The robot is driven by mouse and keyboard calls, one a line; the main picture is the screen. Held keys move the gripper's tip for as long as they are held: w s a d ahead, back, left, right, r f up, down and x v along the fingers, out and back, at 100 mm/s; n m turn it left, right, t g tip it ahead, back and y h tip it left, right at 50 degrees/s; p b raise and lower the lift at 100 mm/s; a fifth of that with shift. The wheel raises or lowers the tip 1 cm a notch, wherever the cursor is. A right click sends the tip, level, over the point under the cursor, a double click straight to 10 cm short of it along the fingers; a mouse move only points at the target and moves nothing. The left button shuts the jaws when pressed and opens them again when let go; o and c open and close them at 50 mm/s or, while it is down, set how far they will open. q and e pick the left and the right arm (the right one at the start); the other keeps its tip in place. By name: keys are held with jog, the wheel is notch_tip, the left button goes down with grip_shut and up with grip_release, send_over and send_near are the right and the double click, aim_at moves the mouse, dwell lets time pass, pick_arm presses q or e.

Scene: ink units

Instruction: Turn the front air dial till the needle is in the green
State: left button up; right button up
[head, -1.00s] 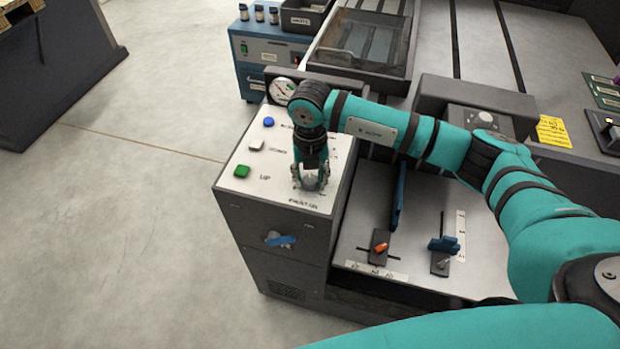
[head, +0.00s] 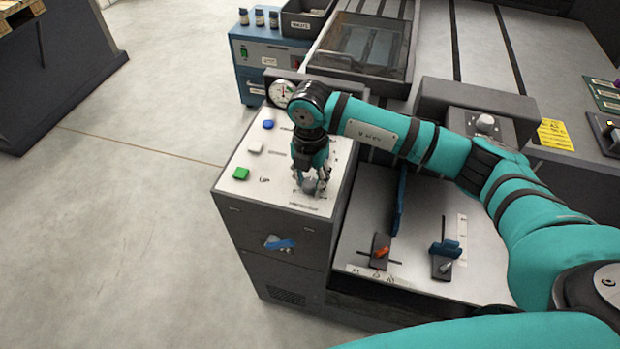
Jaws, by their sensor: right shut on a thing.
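The front air dial (head: 311,187) is a grey round knob near the front edge of the white console top (head: 255,192). My right gripper (head: 311,184) points down from above and is shut on this dial. The fingers cover much of it. The round white gauge (head: 281,93) stands upright at the back of the console. My right arm's wrist is close to its right side. The needle looks dark and near upright, but it is too small to tell whether it is in the green. My left gripper is not in view.
Blue (head: 268,124), white (head: 255,148) and green (head: 240,173) buttons lie left of the dial. Another knob (head: 486,122) is on the rear unit.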

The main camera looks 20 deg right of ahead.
aim_at(310, 182)
jog(key=shift+w+r, duration=0.1)
jog(key=o, duration=1.1)
jog(key=shift+o, duration=0.2)
notch_tip(310, 182, up, 12)
dwell(1.9)
